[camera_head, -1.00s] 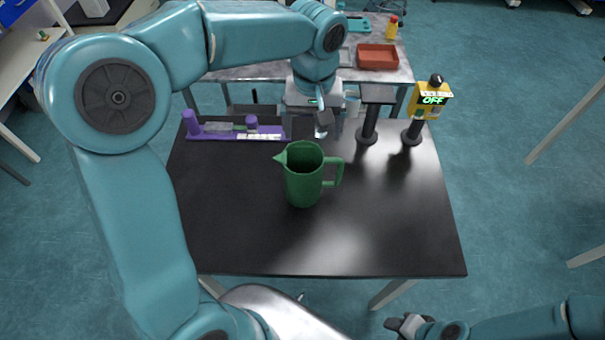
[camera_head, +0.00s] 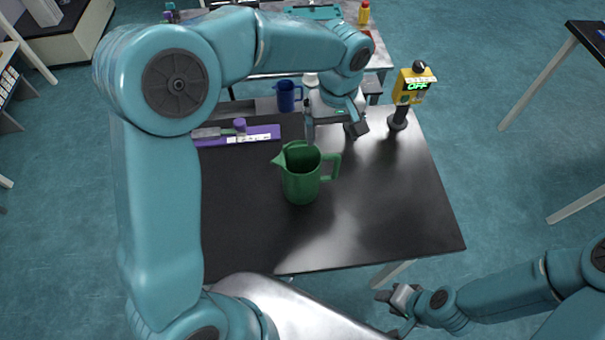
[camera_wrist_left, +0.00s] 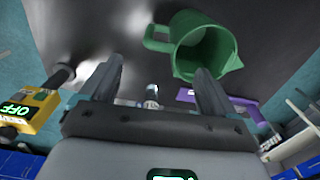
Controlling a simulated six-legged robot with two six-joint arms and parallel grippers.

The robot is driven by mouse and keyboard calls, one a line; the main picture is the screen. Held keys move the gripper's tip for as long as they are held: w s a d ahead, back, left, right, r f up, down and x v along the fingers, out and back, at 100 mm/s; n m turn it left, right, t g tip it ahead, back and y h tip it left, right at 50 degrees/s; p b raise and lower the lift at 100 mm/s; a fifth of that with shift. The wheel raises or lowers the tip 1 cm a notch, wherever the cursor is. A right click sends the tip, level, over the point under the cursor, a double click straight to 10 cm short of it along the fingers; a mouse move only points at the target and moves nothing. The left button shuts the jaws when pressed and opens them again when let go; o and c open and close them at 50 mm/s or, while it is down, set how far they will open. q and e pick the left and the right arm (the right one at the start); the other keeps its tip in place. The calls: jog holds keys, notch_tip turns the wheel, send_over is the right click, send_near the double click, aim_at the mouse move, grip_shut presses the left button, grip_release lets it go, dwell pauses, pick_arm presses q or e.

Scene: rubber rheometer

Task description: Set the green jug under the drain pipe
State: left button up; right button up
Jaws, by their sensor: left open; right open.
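The green jug (camera_head: 301,180) stands upright on the black table, its spout to the left and its handle to the right. In the left wrist view the jug (camera_wrist_left: 203,45) is seen close, beyond the fingers. My left gripper (camera_head: 334,128) is open and empty, above and behind the jug, fingers apart and pointing down; its fingers (camera_wrist_left: 158,85) show in the left wrist view, apart from the jug. My right gripper (camera_head: 392,314) is low at the front, off the table's front edge. I cannot make out a drain pipe.
A yellow box reading OFF (camera_head: 412,87) stands on a black post at the back right. A purple rack (camera_head: 240,136) lies at the back left. A blue jug (camera_head: 287,95) stands behind the table. The table's front and right (camera_head: 400,210) are clear.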

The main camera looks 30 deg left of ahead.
aim_at(330, 155)
pick_arm(q)
notch_tip(330, 155, down, 4)
jog(key=shift+r, duration=0.2)
jog(key=f+p, duration=0.1)
jog(key=f, duration=0.3)
jog(key=shift+s+d+f+p, duration=0.1)
jog(key=shift+s+f+p, duration=0.1)
jog(key=shift+p, duration=0.15)
jog(key=shift+f, duration=0.5)
grip_shut()
jog(key=shift+w+r, duration=0.1)
